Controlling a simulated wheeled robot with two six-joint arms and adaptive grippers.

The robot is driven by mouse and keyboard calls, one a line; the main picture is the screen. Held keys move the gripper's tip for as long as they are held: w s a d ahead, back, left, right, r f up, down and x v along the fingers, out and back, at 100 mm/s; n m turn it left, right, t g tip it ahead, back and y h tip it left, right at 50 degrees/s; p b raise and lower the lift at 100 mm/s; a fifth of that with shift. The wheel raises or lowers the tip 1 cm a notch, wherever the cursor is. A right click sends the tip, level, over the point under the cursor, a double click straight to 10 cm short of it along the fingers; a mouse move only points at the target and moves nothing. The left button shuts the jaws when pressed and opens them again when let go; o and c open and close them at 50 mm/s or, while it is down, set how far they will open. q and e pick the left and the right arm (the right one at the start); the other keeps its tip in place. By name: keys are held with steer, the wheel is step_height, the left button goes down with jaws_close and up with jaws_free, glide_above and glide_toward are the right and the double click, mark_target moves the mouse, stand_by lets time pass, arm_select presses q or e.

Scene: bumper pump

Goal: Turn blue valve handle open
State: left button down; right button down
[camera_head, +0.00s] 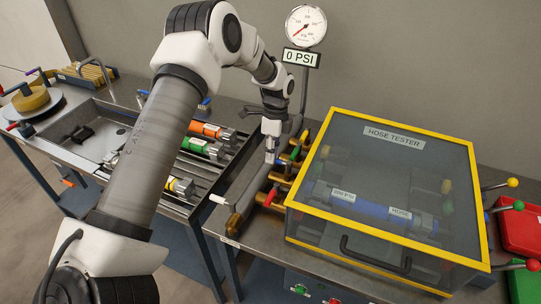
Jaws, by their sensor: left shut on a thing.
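The blue valve handle (282,162) is on the brass valve manifold (274,178) at the left side of the hose tester. My left arm reaches over from the left, and my left gripper (270,157) points down at the blue handle. Its fingers are shut on the handle, and they hide part of it. The handle's exact angle is too small to tell. A green handle (296,152) is just behind it and a red handle (271,197) is in front. My right gripper is not in view.
The hose tester (393,136), a clear box with a yellow frame, fills the right of the bench. A gauge (306,26) above a 0 PSI display (301,57) stands behind. A white-tipped lever (218,199) juts left.

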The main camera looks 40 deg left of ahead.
arm_select(q)
steer(key=shift+w+f+m, duration=0.1)
steer(key=shift+f+m, duration=0.05)
steer(key=shift+m, duration=0.25)
steer(key=c, duration=1.1)
jaws_free()
steer(key=shift+w+d, duration=0.15)
steer(key=r, duration=0.4)
steer(key=w+r, duration=0.1)
steer(key=r, duration=0.3)
steer(key=w+r, duration=0.1)
steer(key=r, duration=0.2)
steer(key=shift+w+a+r, duration=0.2)
steer(key=shift+a+r, duration=0.05)
steer(key=shift+r, duration=0.15)
